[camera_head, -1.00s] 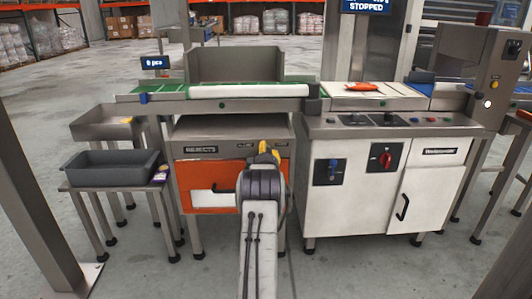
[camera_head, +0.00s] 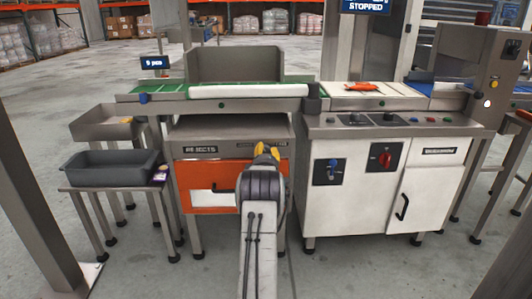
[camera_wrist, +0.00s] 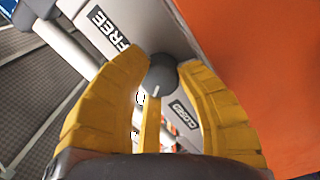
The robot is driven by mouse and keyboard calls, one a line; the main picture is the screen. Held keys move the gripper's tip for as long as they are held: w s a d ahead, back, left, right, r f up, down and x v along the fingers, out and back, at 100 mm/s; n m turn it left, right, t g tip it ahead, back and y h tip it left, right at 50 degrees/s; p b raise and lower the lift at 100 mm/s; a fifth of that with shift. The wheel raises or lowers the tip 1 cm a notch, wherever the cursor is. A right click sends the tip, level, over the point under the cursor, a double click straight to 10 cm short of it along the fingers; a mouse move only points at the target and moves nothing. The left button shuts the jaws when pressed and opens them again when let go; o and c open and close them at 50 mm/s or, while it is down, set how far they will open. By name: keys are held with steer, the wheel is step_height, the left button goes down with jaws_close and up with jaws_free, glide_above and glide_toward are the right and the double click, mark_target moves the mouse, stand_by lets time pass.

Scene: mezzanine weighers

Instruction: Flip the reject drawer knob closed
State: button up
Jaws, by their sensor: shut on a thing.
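The reject drawer knob (camera_wrist: 160,75) is a small dark grey knob with a white pointer mark, on a pale panel in the wrist view. A FREE label (camera_wrist: 108,28) is on one side of it and a CLOSED label (camera_wrist: 184,115) on the other. My gripper's yellow fingers (camera_wrist: 165,72) are shut on the knob, one on each side. In the head view my gripper (camera_head: 265,153) is at the right of the reject cabinet's front and hides the knob. The orange drawer front (camera_head: 208,201) with a white window sits below the REJECTS label (camera_head: 201,149).
A dark grey tub (camera_head: 110,168) stands on a side table at the left. The white control cabinet (camera_head: 350,210) is close on the right of my arm. A conveyor (camera_head: 250,91) runs above the drawer. Floor in front is clear.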

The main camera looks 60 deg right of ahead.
steer(key=shift+w+a+r+n, duration=0.1)
steer(key=shift+w+n, duration=0.1)
steer(key=shift+n, duration=0.9)
steer(key=o, duration=1)
steer(key=shift+w, duration=0.1)
steer(key=shift+c, duration=0.2)
steer(key=shift+o, duration=1.2)
steer(key=shift+f, duration=0.2)
steer(key=shift+f, duration=0.1)
steer(key=shift+s+a, duration=0.1)
steer(key=shift+s, duration=0.2)
steer(key=v, duration=0.7)
steer(key=shift+a+r, duration=0.35)
steer(key=shift+a, duration=0.05)
